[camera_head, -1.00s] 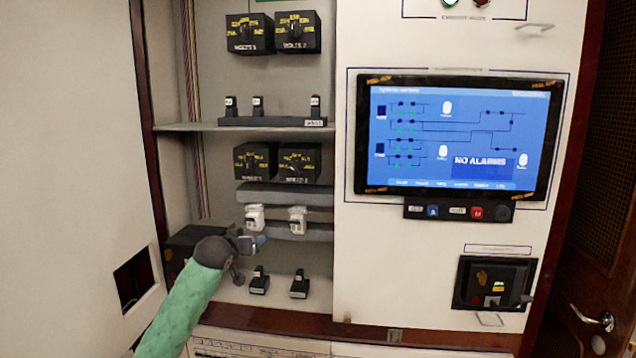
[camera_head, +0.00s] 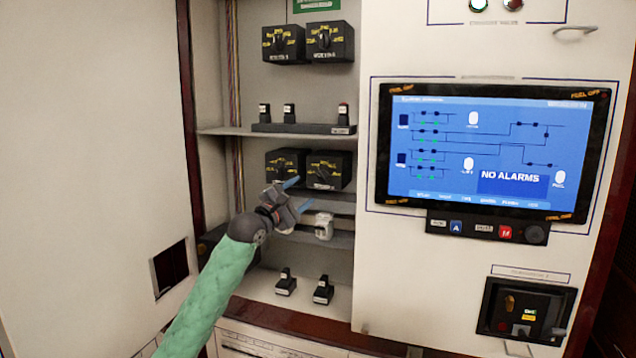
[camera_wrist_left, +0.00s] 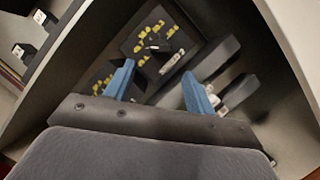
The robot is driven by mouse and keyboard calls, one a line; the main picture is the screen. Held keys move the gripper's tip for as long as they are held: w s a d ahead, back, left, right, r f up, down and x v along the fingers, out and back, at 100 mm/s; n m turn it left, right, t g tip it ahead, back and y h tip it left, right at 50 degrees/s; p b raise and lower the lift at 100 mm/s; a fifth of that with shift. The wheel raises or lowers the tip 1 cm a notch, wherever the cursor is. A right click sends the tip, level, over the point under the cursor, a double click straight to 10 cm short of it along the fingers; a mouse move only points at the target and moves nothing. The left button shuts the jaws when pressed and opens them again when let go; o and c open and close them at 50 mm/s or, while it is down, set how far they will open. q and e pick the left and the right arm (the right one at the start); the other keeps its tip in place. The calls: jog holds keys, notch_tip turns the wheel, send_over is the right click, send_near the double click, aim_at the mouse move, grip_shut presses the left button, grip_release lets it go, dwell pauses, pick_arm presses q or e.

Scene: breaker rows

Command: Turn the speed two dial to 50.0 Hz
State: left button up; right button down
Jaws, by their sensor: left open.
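Two black dial boxes sit side by side in the lower bay of the cabinet. The right one, the speed two dial (camera_head: 327,170), has a dark knob ringed by yellow marks; its label is too small to read in the head view. The left dial box (camera_head: 283,165) is partly covered by my gripper. My left gripper (camera_head: 297,194) is open and empty, just below and left of the speed two dial, apart from it. In the left wrist view, the blue fingertips (camera_wrist_left: 158,82) are spread, with a dial box (camera_wrist_left: 152,40) beyond them. My right gripper is not seen.
A shelf edge (camera_head: 240,131) runs above the dials. A white switch (camera_head: 324,226) sits just below, with black switches (camera_head: 285,282) lower down. The blue screen (camera_head: 490,150) stands to the right on a white panel.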

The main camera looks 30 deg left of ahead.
aim_at(320, 179)
pick_arm(q)
jog(key=shift+n, duration=0.7)
jog(key=p+x, duration=0.1)
jog(key=x, duration=0.2)
jog(key=p+x, duration=0.1)
jog(key=x, duration=0.2)
jog(key=shift+s+d+r+p, duration=0.1)
jog(key=shift+r+p, duration=0.1)
jog(key=shift+p, duration=0.2)
jog(key=shift+p+x, duration=0.4)
jog(key=shift+x, duration=0.6)
jog(key=shift+f, duration=0.15)
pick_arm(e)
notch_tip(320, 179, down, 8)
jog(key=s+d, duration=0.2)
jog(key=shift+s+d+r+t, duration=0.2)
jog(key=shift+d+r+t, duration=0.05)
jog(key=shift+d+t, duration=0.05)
pick_arm(q)
jog(key=shift+c, duration=0.4)
jog(key=c, duration=0.9)
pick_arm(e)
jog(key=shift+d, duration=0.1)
